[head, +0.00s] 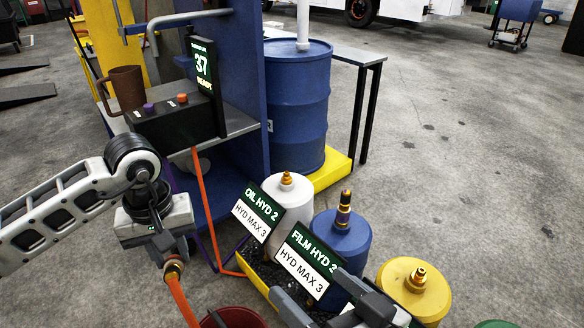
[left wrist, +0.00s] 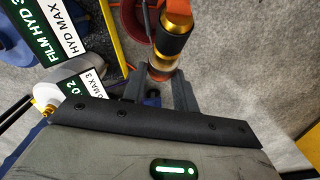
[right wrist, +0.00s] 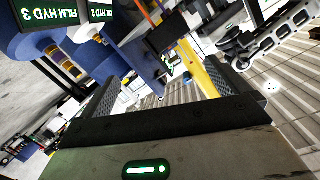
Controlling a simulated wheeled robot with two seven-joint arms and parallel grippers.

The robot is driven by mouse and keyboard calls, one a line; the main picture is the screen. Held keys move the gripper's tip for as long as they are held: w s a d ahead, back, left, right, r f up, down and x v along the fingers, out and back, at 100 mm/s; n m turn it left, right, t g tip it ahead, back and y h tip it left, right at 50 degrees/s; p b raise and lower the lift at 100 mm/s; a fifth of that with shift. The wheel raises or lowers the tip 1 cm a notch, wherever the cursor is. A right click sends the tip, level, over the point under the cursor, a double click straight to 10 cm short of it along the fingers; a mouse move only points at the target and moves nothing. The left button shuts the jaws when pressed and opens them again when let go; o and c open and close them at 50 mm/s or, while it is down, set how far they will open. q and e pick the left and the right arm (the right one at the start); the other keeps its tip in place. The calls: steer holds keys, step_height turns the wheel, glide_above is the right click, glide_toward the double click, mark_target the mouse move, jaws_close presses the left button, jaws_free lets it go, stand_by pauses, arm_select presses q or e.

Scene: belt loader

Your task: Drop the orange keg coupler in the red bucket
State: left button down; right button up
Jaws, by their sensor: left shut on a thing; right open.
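My left gripper (head: 170,250) is shut on the orange keg coupler (head: 173,268), a gold fitting with an orange hose trailing below it. In the left wrist view the coupler (left wrist: 173,38) shows gold and black ahead of my left fingers (left wrist: 160,88). The red bucket (head: 236,318) is at the bottom edge of the head view, lower right of the coupler and partly cut off. It also shows in the left wrist view (left wrist: 128,22), beyond and left of the coupler. My right gripper (head: 335,312) is open and empty near the kegs; its fingers also show in the right wrist view (right wrist: 160,88).
White (head: 289,205), blue (head: 341,245) and yellow (head: 414,290) kegs stand to the right, with signs (head: 258,212) in front. A control box (head: 180,122) with orange and purple knobs is behind. An orange hose (head: 203,205) and a purple hose hang from that area.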

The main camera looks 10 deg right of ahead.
arm_select(q)
steer(key=s+d+f+n, duration=0.1)
steer(key=d+f+n, duration=0.15)
steer(key=f, duration=0.55)
steer(key=s+d+f+n, duration=0.15)
steer(key=f+n, duration=0.25)
steer(key=f, duration=0.4)
steer(key=b, duration=0.5)
glide_toward(215, 322)
steer(key=s+d+f, duration=0.2)
steer(key=s+f, duration=0.1)
steer(key=shift+a+f, duration=0.25)
steer(key=shift+a, duration=0.05)
arm_select(e)
step_height(215, 322, up, 6)
steer(key=w+n+t+y, duration=0.2)
steer(key=n+t, duration=0.1)
steer(key=t, duration=0.1)
steer(key=shift+w+d+r+y, duration=0.15)
steer(key=shift+w+r+y, duration=0.1)
steer(key=shift+w+y, duration=0.1)
